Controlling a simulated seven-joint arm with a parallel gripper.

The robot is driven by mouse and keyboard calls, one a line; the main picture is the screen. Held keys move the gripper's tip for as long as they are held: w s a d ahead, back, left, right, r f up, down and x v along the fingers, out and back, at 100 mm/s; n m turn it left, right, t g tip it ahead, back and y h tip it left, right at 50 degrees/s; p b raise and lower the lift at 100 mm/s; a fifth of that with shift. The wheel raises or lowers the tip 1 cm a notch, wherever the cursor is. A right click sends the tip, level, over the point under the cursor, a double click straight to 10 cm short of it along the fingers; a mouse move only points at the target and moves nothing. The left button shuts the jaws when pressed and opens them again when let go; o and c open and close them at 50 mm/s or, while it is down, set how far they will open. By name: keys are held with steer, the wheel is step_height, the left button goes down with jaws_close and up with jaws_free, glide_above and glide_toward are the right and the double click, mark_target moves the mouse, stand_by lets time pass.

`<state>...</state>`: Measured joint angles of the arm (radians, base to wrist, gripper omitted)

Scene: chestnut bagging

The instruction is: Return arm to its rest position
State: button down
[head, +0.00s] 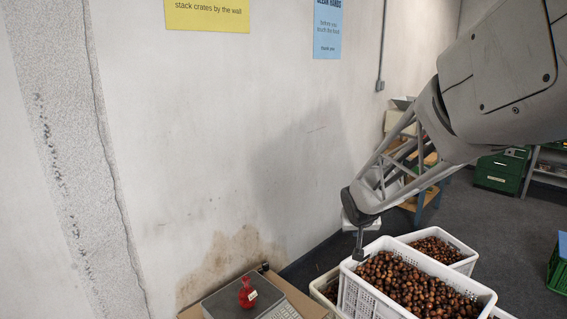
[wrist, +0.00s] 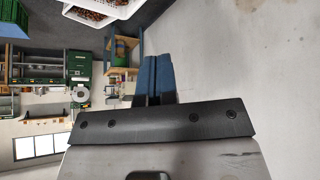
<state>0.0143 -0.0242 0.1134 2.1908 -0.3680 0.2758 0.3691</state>
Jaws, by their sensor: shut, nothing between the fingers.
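My gripper (head: 358,254) hangs from my arm in the head view, pointing down beside the near left rim of a white crate (head: 362,298) full of chestnuts. Whether it touches the rim cannot be told. In the wrist view its two blue-grey fingers (wrist: 155,60) lie side by side, shut, with nothing held.
A tan work table (head: 306,305) bears the scale. More chestnut crates stand behind and beside the front one, including a white crate (head: 467,261). A plain wall (head: 200,150) runs behind the table. Green drawers (head: 500,171) and shelving stand at the back right.

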steer(key=s+a+r+g, duration=0.1)
steer(key=s+r+g, duration=0.1)
steer(key=s, duration=1.7)
steer(key=s+a+r+g+y, duration=0.1)
steer(key=s+r, duration=0.3)
steer(key=s, duration=1.5)
steer(key=shift+a+g, duration=0.15)
steer(key=shift+g, duration=0.45)
